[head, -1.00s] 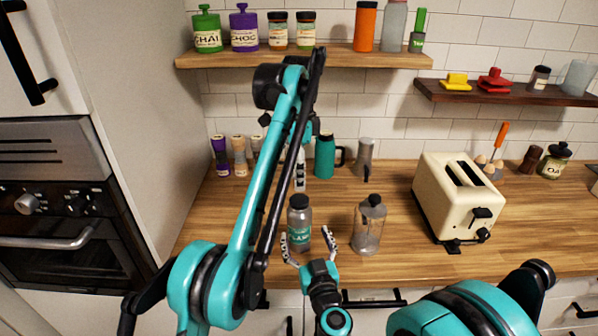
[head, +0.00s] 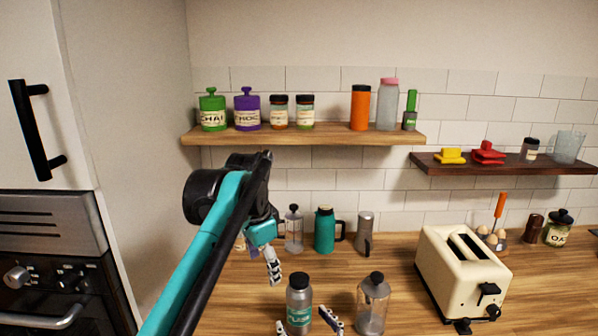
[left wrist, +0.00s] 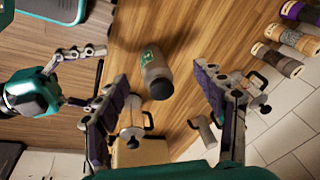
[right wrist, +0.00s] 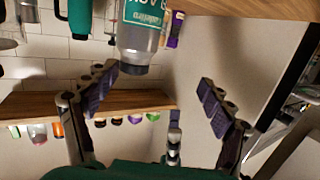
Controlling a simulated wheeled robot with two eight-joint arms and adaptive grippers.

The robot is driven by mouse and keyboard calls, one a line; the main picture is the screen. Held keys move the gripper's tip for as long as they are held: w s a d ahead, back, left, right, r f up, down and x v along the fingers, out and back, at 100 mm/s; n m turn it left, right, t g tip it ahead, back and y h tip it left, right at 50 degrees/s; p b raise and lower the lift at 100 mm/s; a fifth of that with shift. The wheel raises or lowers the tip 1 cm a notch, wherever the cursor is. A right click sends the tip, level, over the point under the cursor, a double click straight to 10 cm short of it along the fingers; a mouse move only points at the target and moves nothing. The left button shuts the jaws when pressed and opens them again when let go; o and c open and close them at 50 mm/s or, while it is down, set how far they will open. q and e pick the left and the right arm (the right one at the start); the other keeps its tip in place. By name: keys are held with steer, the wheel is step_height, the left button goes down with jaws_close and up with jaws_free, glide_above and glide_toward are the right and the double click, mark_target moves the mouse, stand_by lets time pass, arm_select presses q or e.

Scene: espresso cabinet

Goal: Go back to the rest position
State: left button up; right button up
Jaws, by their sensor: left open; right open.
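My left gripper (head: 272,266) hangs over the counter, left of and behind the grey jar. It looks open and empty, and in the left wrist view its two fingers stand wide apart. The grey jar (head: 299,303) with a dark lid and teal label stands on the counter; it also shows in the left wrist view (left wrist: 156,78). My right gripper (head: 307,325) is at the bottom edge of the head view, fingers spread in front of the jar. In the right wrist view its fingers are apart with nothing between them, and the jar (right wrist: 140,28) is beyond them.
A glass press (head: 372,303) stands right of the jar, and a cream toaster (head: 462,275) farther right. A teal flask (head: 325,230), a grey pot (head: 365,233) and another press (head: 293,230) stand at the back. Above are a light shelf (head: 330,137) and a dark shelf (head: 500,165).

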arm_select(q)
steer(key=s+a+f+n+t, duration=0.2)
steer(key=s+a+f+n, duration=0.3)
steer(key=s+f, duration=0.5)
steer(key=s+a+f+n+t, duration=0.2)
steer(key=s+a+f+n, duration=0.2)
steer(key=s+f, duration=0.6)
steer(key=shift+s+a+f+n, duration=0.15)
steer(key=shift+s+a+n, duration=0.25)
steer(key=shift+s+n, duration=0.6)
arm_select(e)
steer(key=s+d+f+m+g+h, duration=0.2)
steer(key=s+d+f+g+h, duration=0.1)
steer(key=s+d, duration=0.5)
steer(key=s+d+f+m+g+h, duration=0.3)
steer(key=s+d+f+g+h, duration=0.1)
steer(key=s+d, duration=0.4)
steer(key=shift+s+d+f+g, duration=0.2)
steer(key=shift+d+f+g, duration=0.1)
steer(key=shift+d+f, duration=0.1)
